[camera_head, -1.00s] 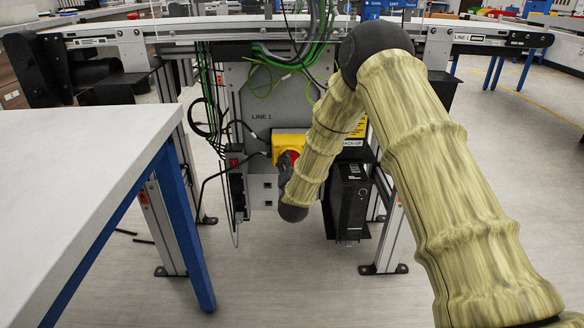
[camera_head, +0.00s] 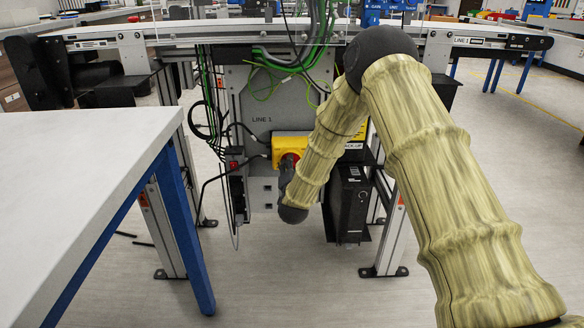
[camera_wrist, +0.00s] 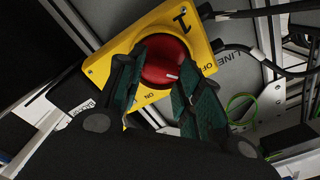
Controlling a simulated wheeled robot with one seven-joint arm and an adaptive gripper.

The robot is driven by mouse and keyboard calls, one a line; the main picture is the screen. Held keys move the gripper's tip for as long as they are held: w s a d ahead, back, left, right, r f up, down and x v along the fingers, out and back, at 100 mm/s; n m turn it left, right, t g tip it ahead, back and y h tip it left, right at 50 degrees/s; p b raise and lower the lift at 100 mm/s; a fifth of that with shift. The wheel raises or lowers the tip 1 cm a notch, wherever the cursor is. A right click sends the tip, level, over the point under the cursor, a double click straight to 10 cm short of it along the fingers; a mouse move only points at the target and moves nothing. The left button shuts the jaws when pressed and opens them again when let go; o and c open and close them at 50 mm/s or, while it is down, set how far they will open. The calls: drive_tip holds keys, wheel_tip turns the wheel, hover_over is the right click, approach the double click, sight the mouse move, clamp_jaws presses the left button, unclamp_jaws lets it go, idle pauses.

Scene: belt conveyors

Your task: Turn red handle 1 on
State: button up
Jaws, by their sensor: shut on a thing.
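The red handle (camera_wrist: 163,60) is a round knob with a white mark on a yellow switch box (camera_wrist: 102,68), with OFF and ON labels beside it. In the wrist view, my gripper (camera_wrist: 160,78) has one dark green finger on each side of the handle and is shut on it. The white mark lies on the handle's lower right part, on the side between the two labels. In the head view, the yellow box (camera_head: 290,143) is on the grey LINE 1 panel under the conveyor. My arm partly hides the box and the handle there.
The conveyor (camera_head: 220,34) runs above the panel. A white table (camera_head: 80,160) with blue legs stands at the near left. Cables (camera_head: 203,120) hang left of the box, and a black unit (camera_head: 350,205) is to its right. The floor between is clear.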

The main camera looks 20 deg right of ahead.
drive_tip(key=shift+d+f+m+b, duration=0.15)
drive_tip(key=shift+m+b, duration=0.25)
drive_tip(key=shift+m, duration=2.45)
drive_tip(key=shift+a+f+m+b, duration=0.1)
drive_tip(key=shift+m+b, duration=0.35)
drive_tip(key=shift+m, duration=2.45)
drive_tip(key=shift+d+f+m+b, duration=0.15)
drive_tip(key=shift+m+b, duration=0.25)
drive_tip(key=shift+m, duration=2.45)
drive_tip(key=shift+a, duration=0.1)
drive_tip(key=o, duration=1)
